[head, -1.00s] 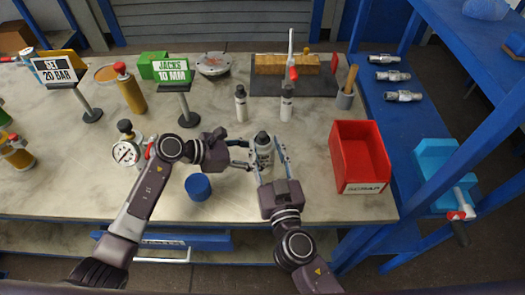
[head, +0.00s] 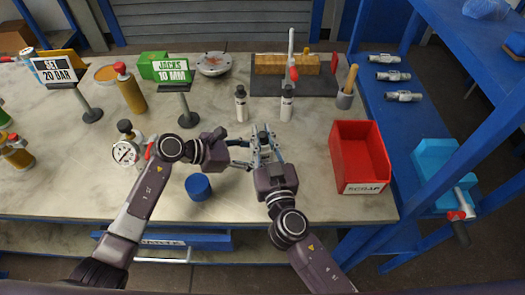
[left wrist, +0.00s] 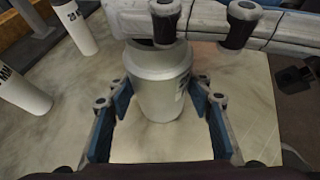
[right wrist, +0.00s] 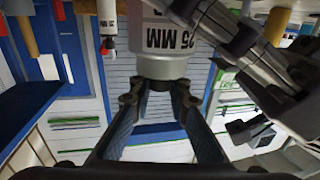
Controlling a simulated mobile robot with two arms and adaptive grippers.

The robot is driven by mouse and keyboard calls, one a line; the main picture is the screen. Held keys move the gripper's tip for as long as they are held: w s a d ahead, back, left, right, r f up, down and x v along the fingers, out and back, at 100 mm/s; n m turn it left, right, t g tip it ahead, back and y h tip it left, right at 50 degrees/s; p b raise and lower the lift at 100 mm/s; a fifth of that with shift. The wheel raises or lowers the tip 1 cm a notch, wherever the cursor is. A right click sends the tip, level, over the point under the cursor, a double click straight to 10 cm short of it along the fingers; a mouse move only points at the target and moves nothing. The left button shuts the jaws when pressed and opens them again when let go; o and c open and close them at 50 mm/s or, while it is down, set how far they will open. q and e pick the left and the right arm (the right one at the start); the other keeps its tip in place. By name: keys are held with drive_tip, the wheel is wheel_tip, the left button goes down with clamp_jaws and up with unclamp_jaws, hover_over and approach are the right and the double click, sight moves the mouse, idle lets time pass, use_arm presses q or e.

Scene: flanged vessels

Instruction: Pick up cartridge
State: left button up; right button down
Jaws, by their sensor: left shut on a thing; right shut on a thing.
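A grey-white cartridge marked "25 MM" (right wrist: 165,38) is held between my two grippers above the bench (head: 100,192). Its pale body also shows in the left wrist view (left wrist: 158,80), between the left fingers. In the head view it is mostly hidden behind the right gripper. My left gripper (head: 243,154) is shut on the cartridge's body from the left. My right gripper (head: 265,142) is shut on its narrow dark end, which its fingertips partly cover in the right wrist view. Two slim cartridges, one left (head: 241,104) and one right (head: 287,103), stand upright behind.
A red scrap bin (head: 360,158) stands at the right. A blue cylinder (head: 198,187) stands near the front, close to my left arm. A pressure gauge (head: 125,153) is at the left. A jacks sign (head: 173,70) and a tool board (head: 320,85) are farther back.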

drive_tip(key=shift+r, duration=0.1)
wheel_tip(320, 180, up, 18)
idle(0.6)
use_arm(q)
drive_tip(key=o, duration=1.1)
drive_tip(key=shift+a, duration=0.1)
